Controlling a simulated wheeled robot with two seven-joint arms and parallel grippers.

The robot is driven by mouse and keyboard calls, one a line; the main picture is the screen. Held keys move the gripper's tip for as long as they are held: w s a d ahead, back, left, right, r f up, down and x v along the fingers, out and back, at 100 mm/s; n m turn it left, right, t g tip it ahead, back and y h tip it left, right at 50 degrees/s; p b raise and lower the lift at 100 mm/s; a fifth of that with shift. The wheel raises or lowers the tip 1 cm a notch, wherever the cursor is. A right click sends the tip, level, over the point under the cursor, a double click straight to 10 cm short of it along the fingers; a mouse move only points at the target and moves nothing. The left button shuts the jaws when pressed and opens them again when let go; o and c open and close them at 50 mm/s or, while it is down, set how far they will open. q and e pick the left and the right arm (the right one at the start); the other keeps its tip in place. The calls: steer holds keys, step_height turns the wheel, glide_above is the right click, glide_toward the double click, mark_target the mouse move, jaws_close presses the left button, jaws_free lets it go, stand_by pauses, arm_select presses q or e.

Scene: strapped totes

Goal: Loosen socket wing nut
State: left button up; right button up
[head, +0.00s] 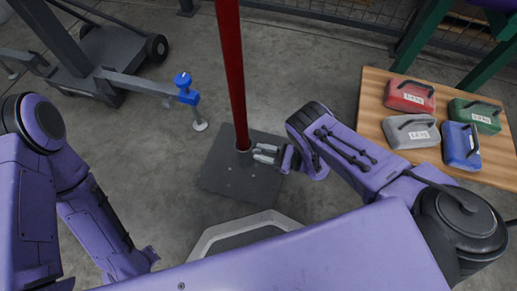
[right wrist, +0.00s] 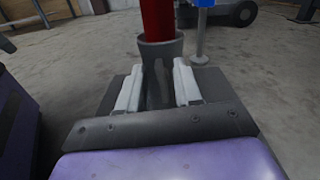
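A red pole (head: 231,75) stands upright in a grey socket (head: 243,147) on a dark square base plate (head: 232,178). In the right wrist view the socket (right wrist: 162,50) and the pole (right wrist: 158,18) are straight ahead, beyond the fingertips. My right gripper (head: 257,153) is low over the plate at the socket's right side. Its two pale fingers (right wrist: 159,75) are apart with nothing clearly held between them. I cannot make out the wing nut; the fingers may hide it. My left arm hangs at the left, and its gripper does not show.
A grey wheeled cart (head: 115,62) stands at the upper left, with a blue-knobbed leg (head: 188,96) near the pole. A wooden table (head: 370,108) at the right holds several labelled weights.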

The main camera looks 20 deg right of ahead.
steer(key=shift+a, duration=0.1)
steer(key=shift+d, duration=0.2)
jaws_close()
